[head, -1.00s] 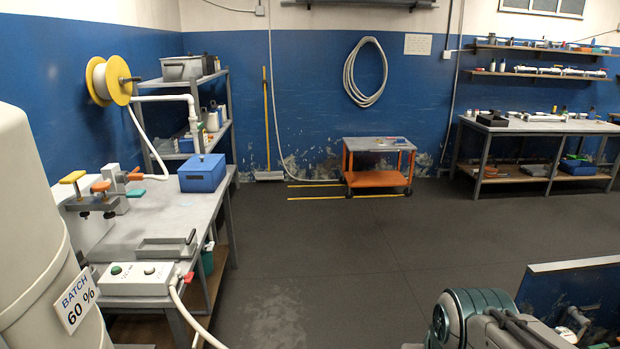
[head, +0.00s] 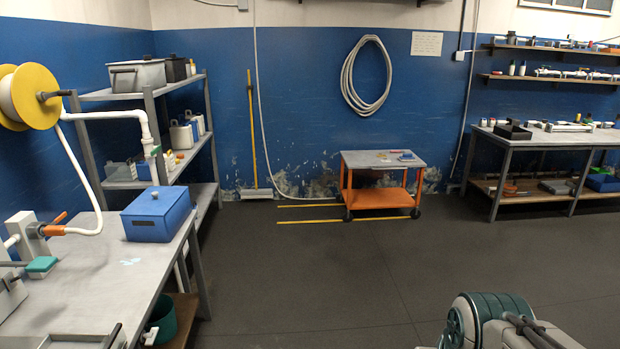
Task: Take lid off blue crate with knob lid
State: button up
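The blue crate (head: 152,227) stands on the grey workbench at the left. Its blue lid (head: 158,200) is on top, with a small dark knob (head: 154,194) near the middle. The lid appears to sit flat on the crate. Part of my own arm shows at the bottom right, folded low and well apart from the crate. I cannot make out the gripper's fingers in this view.
The workbench (head: 85,280) also bears a valve with orange handles (head: 40,231) and a teal block (head: 42,265). A shelf rack (head: 148,91) stands behind the crate. An orange cart (head: 380,198) stands by the far wall. The dark floor between is clear.

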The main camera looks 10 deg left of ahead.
aim_at(156, 200)
jog(key=u, duration=0.1)
jog(key=i, duration=1.55)
jog(key=u, duration=0.6)
jog(key=i, duration=1.5)
jog(key=u, duration=1.45)
jog(key=i, duration=1.35)
jog(key=u, duration=0.65)
